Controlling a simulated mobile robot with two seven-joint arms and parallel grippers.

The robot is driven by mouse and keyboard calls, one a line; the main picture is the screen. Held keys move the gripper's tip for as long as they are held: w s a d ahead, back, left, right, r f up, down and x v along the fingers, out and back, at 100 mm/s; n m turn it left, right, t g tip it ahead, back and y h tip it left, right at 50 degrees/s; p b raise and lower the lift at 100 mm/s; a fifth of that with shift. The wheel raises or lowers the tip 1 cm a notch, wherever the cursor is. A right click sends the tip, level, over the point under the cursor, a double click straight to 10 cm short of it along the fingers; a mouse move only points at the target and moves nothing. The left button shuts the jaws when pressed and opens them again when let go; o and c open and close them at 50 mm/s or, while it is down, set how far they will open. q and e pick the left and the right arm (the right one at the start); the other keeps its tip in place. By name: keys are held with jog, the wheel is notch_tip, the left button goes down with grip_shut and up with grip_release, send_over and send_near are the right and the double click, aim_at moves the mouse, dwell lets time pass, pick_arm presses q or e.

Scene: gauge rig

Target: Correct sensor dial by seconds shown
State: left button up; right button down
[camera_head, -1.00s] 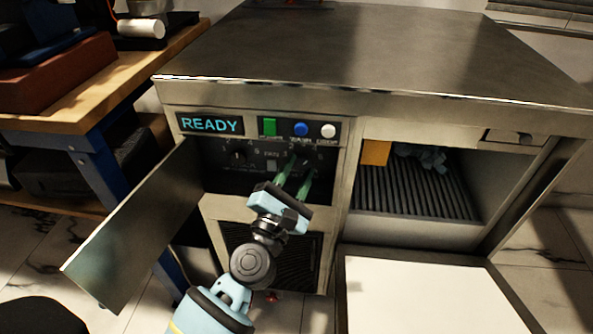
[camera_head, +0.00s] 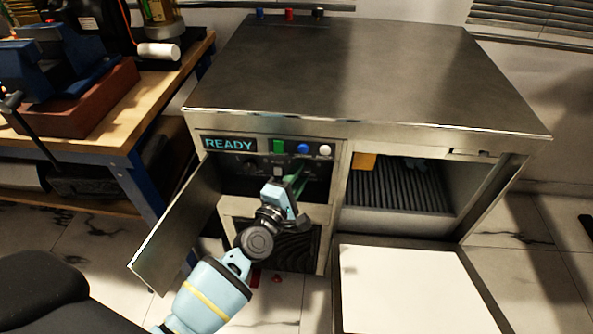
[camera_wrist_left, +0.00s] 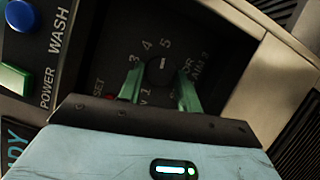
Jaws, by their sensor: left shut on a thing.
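The sensor dial (camera_wrist_left: 161,70) is a round black knob with a pale pointer mark, on a black panel with printed numbers. The display (camera_head: 229,144) reads READY. My right gripper is not in view.
A green button (camera_head: 278,146), a blue button (camera_head: 303,148) and a white button (camera_head: 325,150) sit above the recess. The panel door (camera_head: 178,232) hangs open at left. An open bay (camera_head: 398,188) with a ribbed floor is at right, above a lowered white-faced door (camera_head: 410,290).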

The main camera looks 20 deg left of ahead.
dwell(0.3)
pick_arm(q)
jog(key=o, duration=0.9)
jog(key=shift+o, duration=0.2)
jog(key=shift+s, duration=0.15)
jog(key=s+p, duration=0.1)
jog(key=s, duration=0.6)
jog(key=shift+s+a+f, duration=0.25)
jog(key=shift+a, duration=0.15)
